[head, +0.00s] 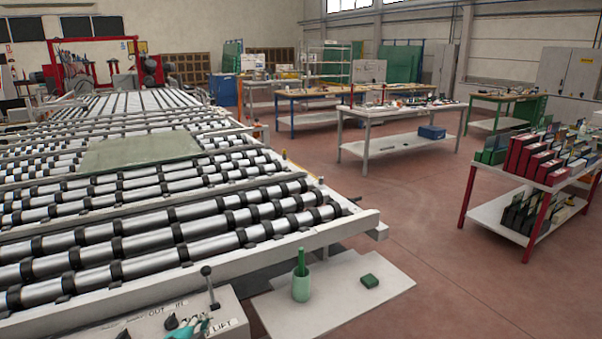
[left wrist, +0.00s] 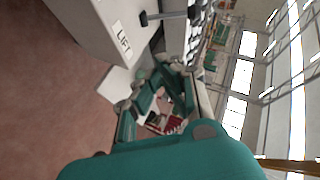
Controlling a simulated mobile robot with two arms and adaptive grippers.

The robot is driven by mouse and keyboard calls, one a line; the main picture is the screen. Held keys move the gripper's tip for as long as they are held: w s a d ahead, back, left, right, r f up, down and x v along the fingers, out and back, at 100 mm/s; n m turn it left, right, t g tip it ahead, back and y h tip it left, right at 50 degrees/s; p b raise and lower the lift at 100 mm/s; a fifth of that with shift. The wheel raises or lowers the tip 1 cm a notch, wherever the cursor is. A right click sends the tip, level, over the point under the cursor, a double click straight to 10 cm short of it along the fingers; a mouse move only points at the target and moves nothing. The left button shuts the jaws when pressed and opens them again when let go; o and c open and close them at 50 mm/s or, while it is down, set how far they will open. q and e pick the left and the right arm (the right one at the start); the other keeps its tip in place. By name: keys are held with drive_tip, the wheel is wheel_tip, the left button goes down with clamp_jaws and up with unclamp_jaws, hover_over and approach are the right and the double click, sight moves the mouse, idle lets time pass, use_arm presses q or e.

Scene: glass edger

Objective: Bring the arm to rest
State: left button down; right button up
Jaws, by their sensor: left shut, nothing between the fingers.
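My left gripper (head: 190,328) shows at the bottom edge of the head view, teal and dark, low in front of the grey control box (head: 232,318). Its fingers are shut and empty, and most of its arm is below the frame. In the left wrist view my left gripper (left wrist: 165,92) shows beyond the large teal housing, with the control box at the upper left, apart from the fingers. A lever with a dark ball knob (head: 207,271) stands up from the box. My right gripper is in neither view.
A roller conveyor (head: 345,224) carries a glass sheet (head: 140,151). Workbenches (head: 400,137) and a red-legged rack (head: 487,214) stand beyond open floor.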

use_arm(q)
drive_tip(key=s+d+f+n+g, duration=0.1)
drive_tip(key=s+f+n+g, duration=0.25)
drive_tip(key=s, duration=0.75)
drive_tip(key=s+d+f+n+g, duration=0.2)
drive_tip(key=s+f+n+g, duration=0.15)
drive_tip(key=s, duration=0.75)
drive_tip(key=s+d+f+n+g, duration=0.1)
drive_tip(key=s+f+n+g, duration=0.3)
drive_tip(key=s, duration=0.7)
wheel_tip(320, 180, down, 28)
drive_tip(key=s+b, duration=0.2)
drive_tip(key=s+a+f+g+b, duration=0.1)
drive_tip(key=s+a+f, duration=0.2)
drive_tip(key=s+f, duration=1.3)
drive_tip(key=shift+f, duration=0.3)
